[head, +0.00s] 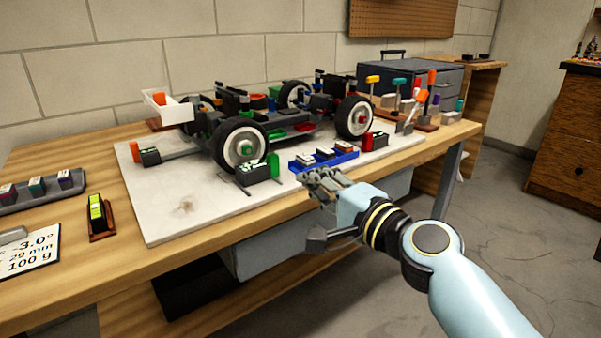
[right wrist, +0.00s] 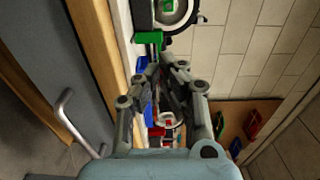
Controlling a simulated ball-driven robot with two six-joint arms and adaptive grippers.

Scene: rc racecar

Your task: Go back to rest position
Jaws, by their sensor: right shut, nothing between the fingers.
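My right gripper (head: 318,180) hangs at the front edge of the wooden workbench (head: 180,258), just in front of the blue tray (head: 345,163). Its fingers are together and hold nothing. In the right wrist view the gripper (right wrist: 163,65) also shows with its fingertips close together, the bench edge to their left. My right arm reaches in from the lower right. My left gripper is in neither view.
The RC car (head: 300,132) stands on a pale slab (head: 185,205), with small green, red and black parts around it. A grey toolbox (head: 400,75) stands behind. A wooden cabinet (head: 565,140) is at the right; the floor (head: 510,230) before it is clear.

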